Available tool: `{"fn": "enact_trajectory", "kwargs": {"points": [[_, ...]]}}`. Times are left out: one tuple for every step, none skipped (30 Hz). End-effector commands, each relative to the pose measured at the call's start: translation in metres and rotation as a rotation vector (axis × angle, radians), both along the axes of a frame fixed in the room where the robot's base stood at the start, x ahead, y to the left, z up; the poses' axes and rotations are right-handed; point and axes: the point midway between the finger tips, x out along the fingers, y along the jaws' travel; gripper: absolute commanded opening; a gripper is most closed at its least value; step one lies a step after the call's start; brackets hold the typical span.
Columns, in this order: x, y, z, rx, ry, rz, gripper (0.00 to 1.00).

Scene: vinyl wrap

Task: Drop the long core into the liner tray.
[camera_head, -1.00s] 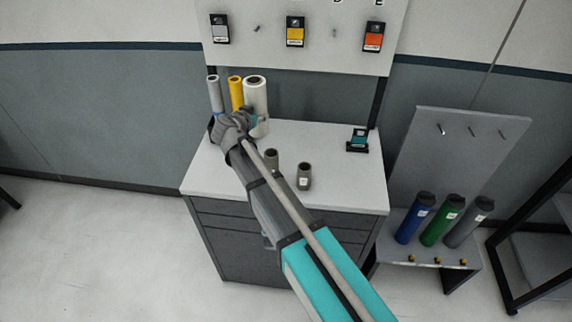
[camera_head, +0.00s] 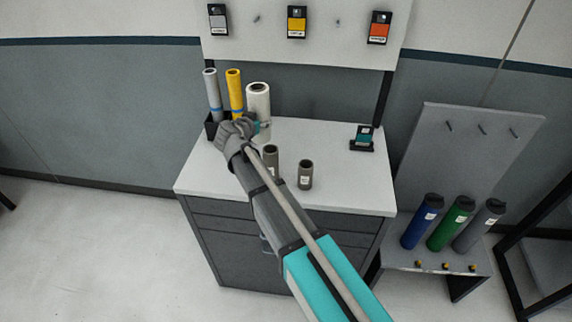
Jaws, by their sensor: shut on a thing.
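My gripper (camera_head: 240,130) is seen from behind at the back left of the worktop (camera_head: 340,180), and my wrist hides most of its fingers. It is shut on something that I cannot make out. Two brown-grey hollow cores stand upright on the worktop: one (camera_head: 272,156) partly behind my arm, the other (camera_head: 305,174) to its right. I cannot tell which core is the long one. A black tray or holder (camera_head: 211,128) is left of my gripper, partly hidden; I cannot tell whether it is the liner tray.
Grey (camera_head: 212,90) and yellow (camera_head: 234,88) rolls stand by the black holder, and a white roll (camera_head: 258,103) stands behind my gripper. A black-and-teal item (camera_head: 362,138) sits at the back right. Blue (camera_head: 422,222), green and grey rolls stand on a side rack. The worktop's right half is mostly clear.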

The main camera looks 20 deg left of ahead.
Motion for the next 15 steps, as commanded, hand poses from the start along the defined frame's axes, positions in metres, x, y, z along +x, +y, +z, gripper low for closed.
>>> {"fn": "enact_trajectory", "kwargs": {"points": [[0.0, 0.0, 0.0, 0.0, 0.0, 0.0, 0.09], [0.0, 0.0, 0.0, 0.0, 0.0, 0.0, 0.09], [0.0, 0.0, 0.0, 0.0, 0.0, 0.001, 0.09], [0.0, 0.0, 0.0, 0.0, 0.0, 0.001, 0.09], [0.0, 0.0, 0.0, 0.0, 0.0, 0.001, 0.09], [0.0, 0.001, -0.001, 0.0, 0.0, 0.001, 0.09], [0.0, 0.001, -0.001, 0.0, 0.0, 0.001, 0.09], [0.0, 0.001, -0.003, 0.0, 0.0, 0.001, 0.09], [-0.001, 0.001, -0.004, 0.0, 0.0, 0.001, 0.09], [-0.001, 0.001, -0.006, -0.001, 0.0, 0.001, 0.09], [-0.001, 0.001, -0.008, -0.001, 0.0, 0.001, 0.09], [-0.001, 0.001, -0.011, -0.001, 0.0, 0.001, 0.09], [-0.001, 0.001, -0.013, -0.001, 0.0, 0.001, 0.09], [-0.001, 0.001, -0.016, -0.001, 0.0, 0.001, 0.09], [-0.001, 0.001, -0.02, -0.001, 0.0, 0.001, 0.09]]}}
